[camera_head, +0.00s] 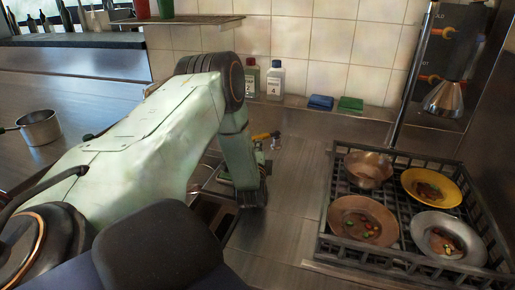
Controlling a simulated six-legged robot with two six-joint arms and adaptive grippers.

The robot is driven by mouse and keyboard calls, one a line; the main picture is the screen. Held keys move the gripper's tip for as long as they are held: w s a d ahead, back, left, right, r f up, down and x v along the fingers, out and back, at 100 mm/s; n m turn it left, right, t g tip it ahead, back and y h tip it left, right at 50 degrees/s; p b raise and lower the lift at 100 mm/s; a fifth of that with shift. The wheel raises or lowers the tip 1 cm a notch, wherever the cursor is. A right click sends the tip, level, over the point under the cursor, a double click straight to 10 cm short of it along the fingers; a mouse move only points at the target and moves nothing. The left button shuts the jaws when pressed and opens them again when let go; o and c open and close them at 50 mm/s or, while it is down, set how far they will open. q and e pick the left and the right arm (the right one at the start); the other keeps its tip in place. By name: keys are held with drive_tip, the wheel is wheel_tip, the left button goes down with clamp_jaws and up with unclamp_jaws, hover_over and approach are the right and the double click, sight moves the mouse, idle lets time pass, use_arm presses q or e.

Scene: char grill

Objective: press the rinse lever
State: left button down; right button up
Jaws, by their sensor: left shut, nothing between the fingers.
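A dark panel (452,52) on the right wall carries two orange-handled levers, an upper one (444,33) and a lower one (429,78). Its markings are too small to read, so I cannot tell which is the rinse lever. A silver spray head (447,98) hangs in front of the panel. My left gripper (254,194) points down over the sink area left of the dish rack, far from these levers. It is shut and empty, partly hidden by my own arm. My right gripper is not in view.
A dark dish rack (326,215) holds a copper bowl (368,168) and several dirty plates. Two numbered bottles (275,80), a blue sponge (320,102) and a green one (351,104) stand by the tiles. A small orange-and-dark fixture (265,137) is behind my gripper. A pot (39,128) stands left.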

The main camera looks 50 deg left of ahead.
use_arm(q)
drive_tip(key=v, duration=1.1)
drive_tip(key=shift+s+d, duration=0.15)
drive_tip(key=shift+d, duration=0.05)
